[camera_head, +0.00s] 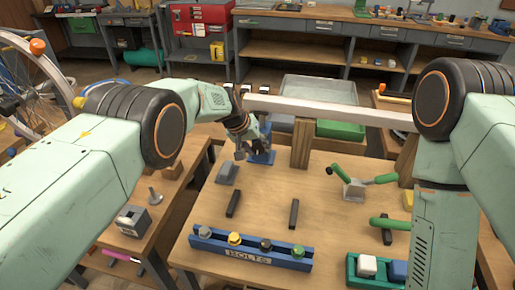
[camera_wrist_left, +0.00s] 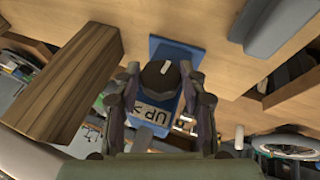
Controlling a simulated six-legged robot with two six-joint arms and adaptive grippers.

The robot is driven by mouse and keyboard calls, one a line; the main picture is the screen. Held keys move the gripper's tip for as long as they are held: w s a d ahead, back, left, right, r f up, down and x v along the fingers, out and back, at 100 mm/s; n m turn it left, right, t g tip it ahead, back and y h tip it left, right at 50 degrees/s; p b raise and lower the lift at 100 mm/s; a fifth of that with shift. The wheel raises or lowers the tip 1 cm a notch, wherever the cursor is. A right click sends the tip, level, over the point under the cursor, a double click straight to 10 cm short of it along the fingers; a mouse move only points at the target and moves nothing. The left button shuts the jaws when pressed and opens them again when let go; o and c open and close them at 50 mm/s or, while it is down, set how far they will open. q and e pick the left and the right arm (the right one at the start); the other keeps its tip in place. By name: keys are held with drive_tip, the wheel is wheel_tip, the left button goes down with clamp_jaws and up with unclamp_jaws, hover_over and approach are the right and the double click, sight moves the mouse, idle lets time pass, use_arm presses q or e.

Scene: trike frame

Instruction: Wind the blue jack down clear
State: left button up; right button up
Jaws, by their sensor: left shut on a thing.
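The blue jack (camera_head: 263,157) stands on the wooden bench beside a wooden post, under the left part of the pale frame tube (camera_head: 335,110). My left gripper (camera_head: 241,150) is at the jack and hides much of it. In the left wrist view, the jack's blue base (camera_wrist_left: 178,50) and a label reading "UP" (camera_wrist_left: 150,117) show. There my left gripper (camera_wrist_left: 160,88) has its fingers around the jack's dark round knob (camera_wrist_left: 160,75), shut on it. Whether the jack's top touches the tube is hidden. Of my right arm only the links show; its gripper is out of view.
The wooden post (camera_head: 302,145) stands close to the jack, also in the left wrist view (camera_wrist_left: 65,85). A grey block (camera_head: 228,173) lies left of it. A green-handled clamp (camera_head: 355,188), a blue bolts rack (camera_head: 250,248) and a green tray (camera_head: 352,275) are on the bench.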

use_arm(q)
drive_tip(key=shift+a+f+h+b, duration=0.15)
drive_tip(key=shift+a+h+b, duration=0.05)
drive_tip(key=shift+h+b, duration=0.4)
drive_tip(key=n+h+b, duration=0.1)
drive_tip(key=h+b, duration=0.1)
drive_tip(key=b, duration=0.1)
drive_tip(key=shift+f, duration=0.15)
drive_tip(key=shift+g+h+b, duration=0.3)
drive_tip(key=shift+h+b, duration=0.8)
drive_tip(key=shift+b, duration=0.65)
drive_tip(key=o, duration=1.2)
drive_tip(key=shift+c, duration=0.2)
drive_tip(key=shift+r, duration=0.2)
drive_tip(key=v, duration=1.2)
